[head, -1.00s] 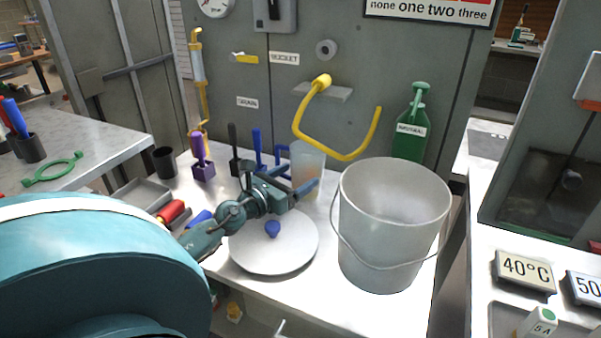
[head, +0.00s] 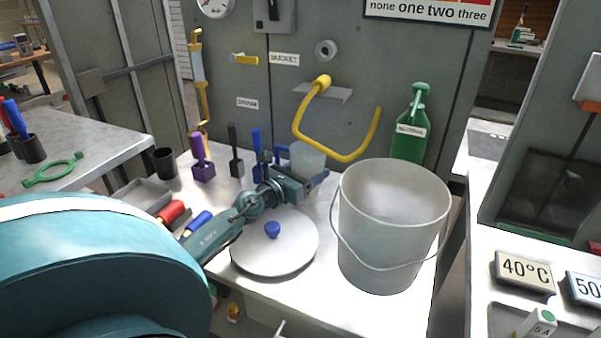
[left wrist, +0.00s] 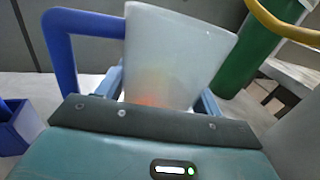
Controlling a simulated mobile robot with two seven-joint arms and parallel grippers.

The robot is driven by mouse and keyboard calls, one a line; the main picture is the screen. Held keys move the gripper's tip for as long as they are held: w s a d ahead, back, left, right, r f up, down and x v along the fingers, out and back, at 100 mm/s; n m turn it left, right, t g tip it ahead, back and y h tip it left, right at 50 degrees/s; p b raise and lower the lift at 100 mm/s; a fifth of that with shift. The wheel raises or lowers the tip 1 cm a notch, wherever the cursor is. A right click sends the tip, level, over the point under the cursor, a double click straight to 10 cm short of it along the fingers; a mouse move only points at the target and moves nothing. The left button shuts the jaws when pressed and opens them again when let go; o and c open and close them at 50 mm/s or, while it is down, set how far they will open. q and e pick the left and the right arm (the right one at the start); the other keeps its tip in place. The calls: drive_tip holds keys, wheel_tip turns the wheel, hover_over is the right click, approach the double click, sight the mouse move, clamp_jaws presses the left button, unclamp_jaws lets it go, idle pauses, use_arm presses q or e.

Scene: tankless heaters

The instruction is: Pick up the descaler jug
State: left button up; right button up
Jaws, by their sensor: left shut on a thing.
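The descaler jug (head: 307,158) is a translucent pale jug with a blue handle, standing upright near the back of the white worktop. It fills the middle of the left wrist view (left wrist: 178,50), with its blue handle (left wrist: 82,25) on the left. My left gripper (head: 300,174) is shut on the jug, with one finger on each side of its body; the fingers also show in the left wrist view (left wrist: 162,95). The gripper hides the jug's lower part, so I cannot tell whether its base touches the worktop. My right gripper is not in view.
A clear bucket (head: 390,240) stands just right of my left arm. A round pale lid (head: 275,252) with a blue knob lies below the arm. A yellow hose (head: 340,155) curves close behind the jug, and a green container (head: 409,130) stands further right.

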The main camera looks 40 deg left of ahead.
use_arm(q)
drive_tip(key=shift+r, duration=0.1)
drive_tip(key=c, duration=0.4)
drive_tip(key=shift+r, duration=0.1)
